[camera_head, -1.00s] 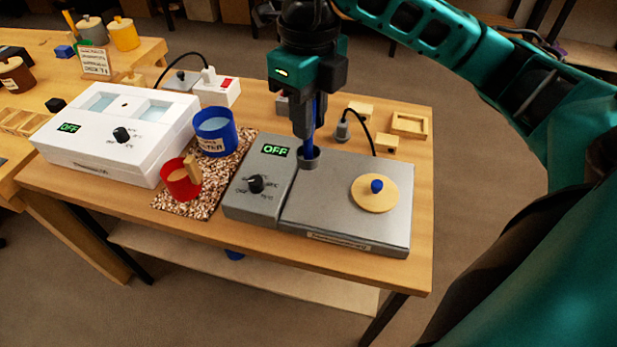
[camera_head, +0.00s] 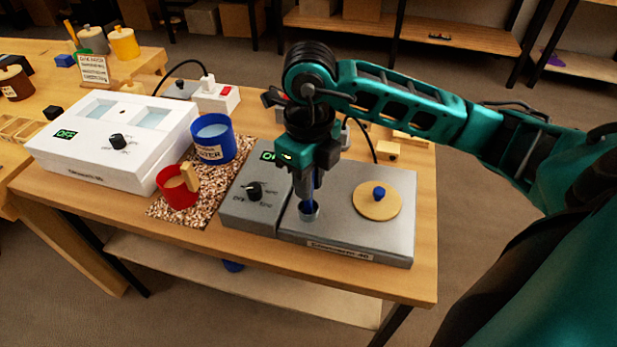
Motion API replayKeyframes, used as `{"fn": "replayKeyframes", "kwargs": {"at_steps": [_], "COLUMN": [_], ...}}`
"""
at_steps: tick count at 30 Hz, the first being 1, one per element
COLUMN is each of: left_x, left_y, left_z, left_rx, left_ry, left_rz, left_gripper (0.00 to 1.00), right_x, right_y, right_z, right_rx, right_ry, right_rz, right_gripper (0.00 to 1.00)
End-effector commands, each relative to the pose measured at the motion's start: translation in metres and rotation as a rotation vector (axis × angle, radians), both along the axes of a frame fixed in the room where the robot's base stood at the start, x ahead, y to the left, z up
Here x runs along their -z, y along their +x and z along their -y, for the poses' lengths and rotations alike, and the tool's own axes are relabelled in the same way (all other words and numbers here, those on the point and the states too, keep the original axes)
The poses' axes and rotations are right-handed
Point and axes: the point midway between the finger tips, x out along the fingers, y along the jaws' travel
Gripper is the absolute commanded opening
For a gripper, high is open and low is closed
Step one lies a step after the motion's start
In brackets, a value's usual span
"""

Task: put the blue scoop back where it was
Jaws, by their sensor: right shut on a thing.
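The fingers hide part of the handle. My left gripper is not in view.
A round wooden lid with a blue knob (camera_head: 377,200) sits on the plate, right of the scoop. The control box (camera_head: 251,211) is left of it. A red cup (camera_head: 177,193) and blue water pot (camera_head: 214,145) stand on a speckled mat. A white device (camera_head: 110,150) is further left.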

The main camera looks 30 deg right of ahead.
Motion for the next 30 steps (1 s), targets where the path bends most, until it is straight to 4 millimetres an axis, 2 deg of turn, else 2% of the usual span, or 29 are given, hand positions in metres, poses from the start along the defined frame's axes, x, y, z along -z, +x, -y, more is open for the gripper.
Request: {"fn": "replayKeyframes", "kwargs": {"at_steps": [5, 6, 14, 23, 26, 30], "left_x": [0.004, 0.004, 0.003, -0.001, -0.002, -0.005], "left_y": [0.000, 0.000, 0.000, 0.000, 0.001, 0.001], "left_z": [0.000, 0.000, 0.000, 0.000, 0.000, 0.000], "left_rx": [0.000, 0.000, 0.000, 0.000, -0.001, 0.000], "left_ry": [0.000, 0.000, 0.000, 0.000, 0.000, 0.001], "left_rz": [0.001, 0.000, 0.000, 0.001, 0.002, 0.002], "left_gripper": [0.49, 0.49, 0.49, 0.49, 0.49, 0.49], "right_x": [0.004, 0.004, 0.002, -0.001, -0.010, -0.039], "right_y": [0.000, 0.000, 0.000, 0.000, 0.001, 0.001], "right_z": [0.000, 0.000, 0.000, 0.000, 0.000, 0.000], "right_rx": [0.000, 0.000, 0.000, 0.000, 0.000, 0.000], "right_ry": [0.000, 0.000, 0.000, 0.000, 0.000, 0.000], "right_rz": [0.000, 0.000, 0.000, 0.000, 0.004, 0.007], "right_gripper": [0.00, 0.22, 0.46, 0.46, 0.46, 0.46]}}
